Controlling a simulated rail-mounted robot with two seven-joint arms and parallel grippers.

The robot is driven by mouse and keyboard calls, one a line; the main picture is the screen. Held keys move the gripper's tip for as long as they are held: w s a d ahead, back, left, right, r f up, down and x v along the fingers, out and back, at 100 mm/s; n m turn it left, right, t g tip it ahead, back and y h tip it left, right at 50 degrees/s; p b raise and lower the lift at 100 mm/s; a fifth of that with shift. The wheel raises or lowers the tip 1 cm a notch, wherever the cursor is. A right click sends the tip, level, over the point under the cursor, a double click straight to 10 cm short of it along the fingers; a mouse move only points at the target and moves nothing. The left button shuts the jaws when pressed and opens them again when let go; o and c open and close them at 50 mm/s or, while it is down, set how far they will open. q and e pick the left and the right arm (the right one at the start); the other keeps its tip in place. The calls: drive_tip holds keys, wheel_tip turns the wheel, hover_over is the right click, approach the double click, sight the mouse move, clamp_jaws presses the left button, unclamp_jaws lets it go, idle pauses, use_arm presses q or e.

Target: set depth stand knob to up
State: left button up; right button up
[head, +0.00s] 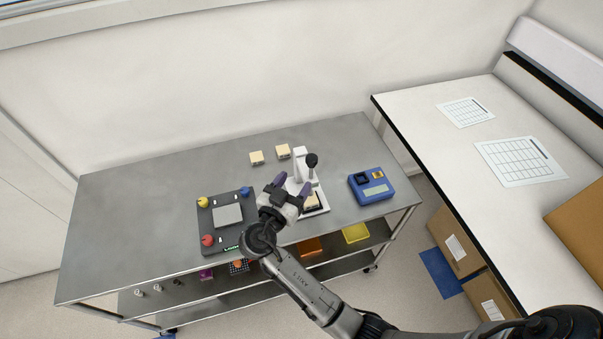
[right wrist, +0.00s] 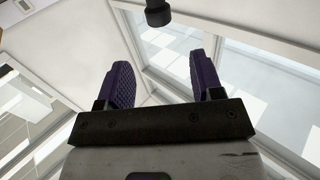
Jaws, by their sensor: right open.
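The depth stand (head: 301,165) is a white upright column on a pale base, standing on the metal table right of centre in the head view. Its black round knob (head: 311,160) sticks out at the upper right of the column. A dark round end, which looks like the knob (right wrist: 158,14), shows at the top of the right wrist view. My right gripper (head: 293,184) has purple fingers and is open, in front of the stand and below the knob in the picture. Its fingers (right wrist: 162,75) are apart with nothing between them. My left gripper is not in view.
A dark plate device (head: 215,242) with coloured knobs sits left of the gripper. A blue device (head: 371,187) stands to the right. Two beige blocks (head: 283,151) lie behind. The table's left part (head: 125,220) is clear. A white bench (head: 430,130) stands at the right.

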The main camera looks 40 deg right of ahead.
drive_tip(key=shift+v, duration=0.9)
drive_tip(key=s+a+f+n+t+y, duration=0.1)
drive_tip(key=s+a+f+n+y, duration=0.3)
drive_tip(key=n+y, duration=1.05)
drive_tip(key=s+d+f+g+y, duration=0.15)
drive_tip(key=s+f, duration=0.25)
drive_tip(key=s, duration=0.4)
drive_tip(key=s+f+g, duration=0.2)
drive_tip(key=s+f, duration=0.1)
drive_tip(key=s, duration=0.5)
drive_tip(key=s+d+f+g+y, duration=0.1)
drive_tip(key=s+f, duration=0.3)
drive_tip(key=s, duration=0.4)
wheel_tip(320, 180, up, 22)
drive_tip(key=p, duration=2.2)
drive_tip(key=shift+s+r, duration=0.15)
drive_tip(key=shift+s, duration=0.2)
